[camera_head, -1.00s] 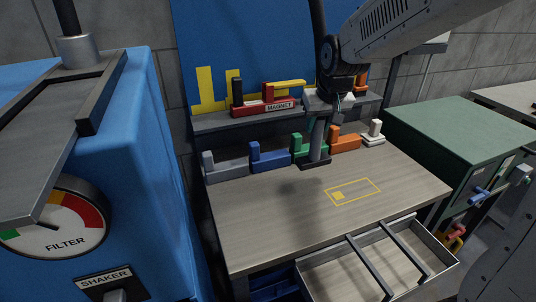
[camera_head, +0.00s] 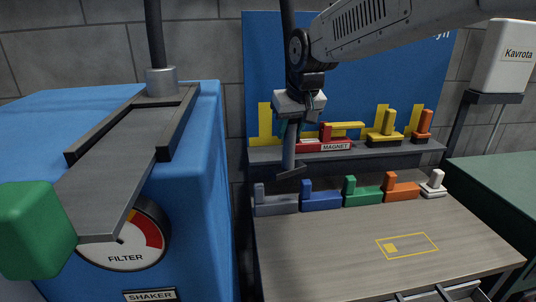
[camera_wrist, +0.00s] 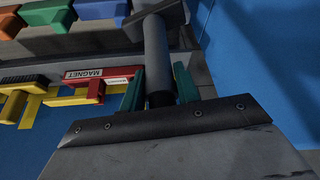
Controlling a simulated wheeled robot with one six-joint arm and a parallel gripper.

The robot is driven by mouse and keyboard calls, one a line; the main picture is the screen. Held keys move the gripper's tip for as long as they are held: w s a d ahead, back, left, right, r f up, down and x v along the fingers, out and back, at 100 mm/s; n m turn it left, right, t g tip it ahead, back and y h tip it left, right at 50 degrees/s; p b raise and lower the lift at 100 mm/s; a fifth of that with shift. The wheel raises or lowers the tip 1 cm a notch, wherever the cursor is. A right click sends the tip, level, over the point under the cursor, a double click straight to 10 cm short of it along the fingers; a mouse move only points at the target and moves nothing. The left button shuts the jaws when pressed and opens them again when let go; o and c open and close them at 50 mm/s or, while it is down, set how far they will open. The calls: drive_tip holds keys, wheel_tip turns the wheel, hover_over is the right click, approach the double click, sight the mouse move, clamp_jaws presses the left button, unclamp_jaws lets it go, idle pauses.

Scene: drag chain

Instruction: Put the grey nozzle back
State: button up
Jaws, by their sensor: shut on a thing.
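My gripper (camera_head: 290,124) is shut on a grey nozzle (camera_head: 289,148), an upright round tube with a wide flat foot at its lower end. The foot hangs in front of the shelf, above the back of the row on the table, roughly over the grey and blue pieces. In the wrist view the teal fingers (camera_wrist: 158,90) close around the grey nozzle (camera_wrist: 156,50), whose foot is cut by the top edge. Yellow inverted-T outlines (camera_head: 265,122) mark the blue backboard behind the shelf (camera_head: 385,153); one stands bare just left of my gripper.
A red piece labelled MAGNET (camera_head: 325,146) and yellow (camera_head: 384,130) and orange (camera_head: 421,127) pieces stand on the shelf. Grey (camera_head: 275,204), blue (camera_head: 320,200), green, orange and white pieces line the table's back. The blue filter machine (camera_head: 195,200) stands close at left.

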drive_tip(key=w+a, duration=0.3)
drive_tip(key=w, duration=0.4)
drive_tip(key=w+a+f, duration=0.1)
drive_tip(key=w+a, duration=0.2)
drive_tip(key=w, duration=0.5)
drive_tip(key=shift+w+f, duration=0.25)
drive_tip(key=shift+w, duration=0.05)
drive_tip(key=shift+f, duration=0.15)
drive_tip(key=o, duration=0.9)
drive_tip(key=shift+o, duration=0.2)
